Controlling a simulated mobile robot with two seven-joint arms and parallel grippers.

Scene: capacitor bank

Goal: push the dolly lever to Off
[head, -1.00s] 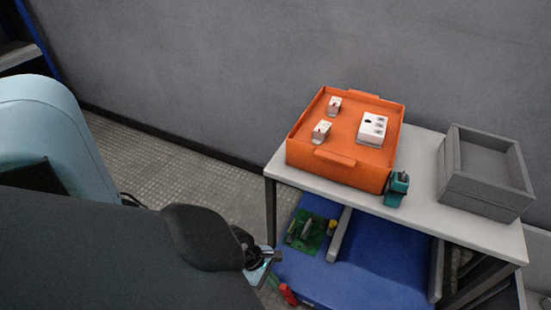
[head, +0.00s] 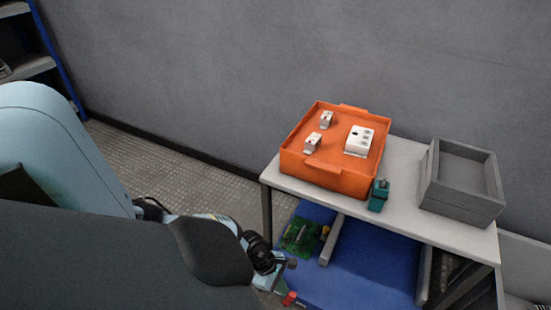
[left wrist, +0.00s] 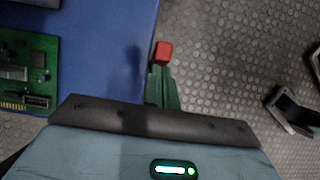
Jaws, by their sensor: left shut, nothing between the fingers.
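The dolly lever has a red knob (head: 290,298) at the bottom of the head view, beside the blue lower deck. In the left wrist view its red knob (left wrist: 163,52) sits at the top of a green part (left wrist: 166,90), just beyond the gripper's dark front edge. My left gripper (head: 288,266) is shut and empty, just above the red knob in the head view. I cannot tell whether it touches the lever. Its fingertips are not clear in the wrist view. The lever's marked positions cannot be read. My right gripper is not in view.
The blue deck (head: 370,265) carries a green circuit board (head: 299,236) near the gripper. Above it, a grey table (head: 405,160) holds an orange tray (head: 325,178) with white parts, a teal device (head: 379,195) and a grey crate (head: 462,205). Open floor lies left.

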